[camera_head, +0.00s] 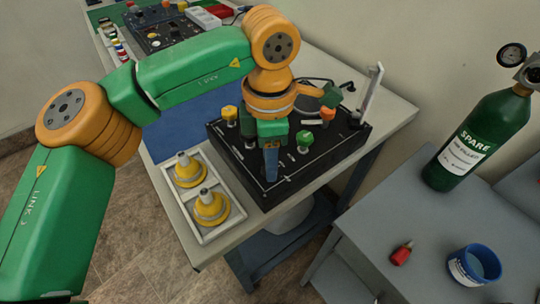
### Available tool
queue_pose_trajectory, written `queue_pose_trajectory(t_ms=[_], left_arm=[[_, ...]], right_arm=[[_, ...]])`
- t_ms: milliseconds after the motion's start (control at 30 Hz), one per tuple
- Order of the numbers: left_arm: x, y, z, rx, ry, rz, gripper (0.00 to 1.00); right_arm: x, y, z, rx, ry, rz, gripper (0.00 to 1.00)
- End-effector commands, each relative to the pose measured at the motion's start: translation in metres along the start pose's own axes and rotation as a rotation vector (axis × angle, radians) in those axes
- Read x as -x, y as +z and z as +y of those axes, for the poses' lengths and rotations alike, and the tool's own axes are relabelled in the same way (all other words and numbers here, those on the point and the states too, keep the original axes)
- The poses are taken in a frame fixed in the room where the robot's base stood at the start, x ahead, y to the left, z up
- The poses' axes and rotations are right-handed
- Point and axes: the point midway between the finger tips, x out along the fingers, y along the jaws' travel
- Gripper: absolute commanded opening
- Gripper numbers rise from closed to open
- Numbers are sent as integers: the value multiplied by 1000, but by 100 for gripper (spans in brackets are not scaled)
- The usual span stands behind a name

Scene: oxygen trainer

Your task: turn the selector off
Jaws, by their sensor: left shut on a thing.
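The black oxygen trainer box (345,147) sits on the light table, with yellow, green and orange fittings on its top panel. My left gripper (271,172) reaches down from above to the front middle of the panel. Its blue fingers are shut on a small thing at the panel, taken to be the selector. The fingers hide the selector, so its setting cannot be read. A green knob (304,139) stands just right of the gripper, and a yellow fitting (229,114) to its left. My right gripper is not in view.
A white tray (205,238) with two yellow fittings lies left of the box. A grey post (371,93) rises at the box's back right corner. A side table holds a green spare cylinder (466,145), a blue cup (474,266) and a red item (401,254).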

Motion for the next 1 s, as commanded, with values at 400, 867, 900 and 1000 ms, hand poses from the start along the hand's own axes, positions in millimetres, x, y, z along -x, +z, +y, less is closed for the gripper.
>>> queue_pose_trajectory(t_ms=[400, 867, 900, 1000], left_arm=[[1, 0, 0, 0, 1, 0, 72], [71, 0, 0, 2, 2, -1, 72], [72, 0, 0, 1, 1, -1, 72], [72, 0, 0, 1, 1, -1, 72]], right_arm=[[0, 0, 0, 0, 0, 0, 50], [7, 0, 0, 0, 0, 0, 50], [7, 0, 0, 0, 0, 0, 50], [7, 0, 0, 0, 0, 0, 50]])
